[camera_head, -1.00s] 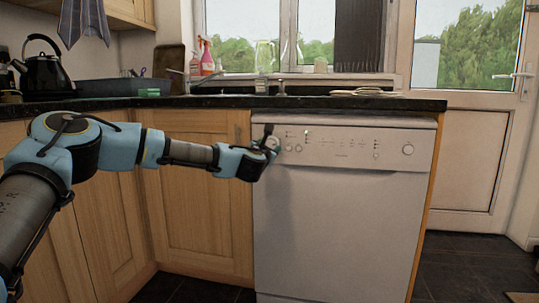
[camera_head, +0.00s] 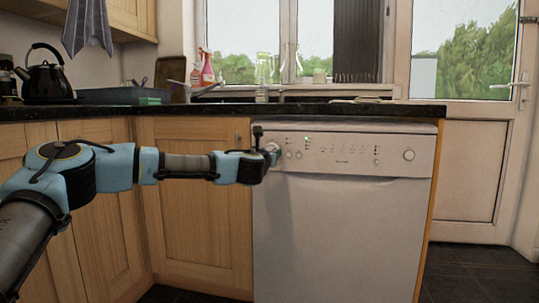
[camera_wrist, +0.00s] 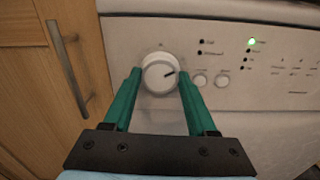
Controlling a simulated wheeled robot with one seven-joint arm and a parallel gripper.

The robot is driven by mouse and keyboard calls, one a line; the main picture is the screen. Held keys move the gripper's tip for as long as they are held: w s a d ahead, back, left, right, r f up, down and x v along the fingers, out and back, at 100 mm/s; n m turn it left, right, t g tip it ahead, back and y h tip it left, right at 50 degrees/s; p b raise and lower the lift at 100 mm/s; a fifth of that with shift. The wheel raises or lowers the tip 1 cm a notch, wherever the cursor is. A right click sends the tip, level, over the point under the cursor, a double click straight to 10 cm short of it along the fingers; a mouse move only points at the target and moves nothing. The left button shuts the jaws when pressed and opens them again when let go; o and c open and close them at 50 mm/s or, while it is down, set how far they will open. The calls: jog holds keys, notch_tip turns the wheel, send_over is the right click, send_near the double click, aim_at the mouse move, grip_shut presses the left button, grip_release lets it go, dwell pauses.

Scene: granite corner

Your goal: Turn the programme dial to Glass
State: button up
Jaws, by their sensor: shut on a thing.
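The programme dial (camera_wrist: 160,73) is a round white knob at the left end of the white dishwasher's (camera_head: 340,225) control panel. Its dark pointer mark points right and slightly up in the wrist view. My gripper (camera_wrist: 159,77) has its two green fingers on either side of the dial, closed on it. In the head view my gripper (camera_head: 271,153) is at the panel's left end and hides most of the dial. The printing around the dial is too small to read.
Two small round buttons (camera_wrist: 211,81) sit right of the dial. A green light (camera_wrist: 251,41) is lit on the panel. A wooden cupboard door with a metal handle (camera_wrist: 68,68) is close on the left. The dark worktop (camera_head: 330,110) overhangs above.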

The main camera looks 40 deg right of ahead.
jog(key=o, duration=1.4)
jog(key=shift+c, duration=0.2)
jog(key=shift+a, duration=0.1)
jog(key=p+v, duration=0.1)
jog(key=v, duration=0.9)
jog(key=shift+s+a+p, duration=0.2)
jog(key=shift+a+p, duration=0.05)
jog(key=shift+p, duration=0.1)
jog(key=shift+f, duration=0.1)
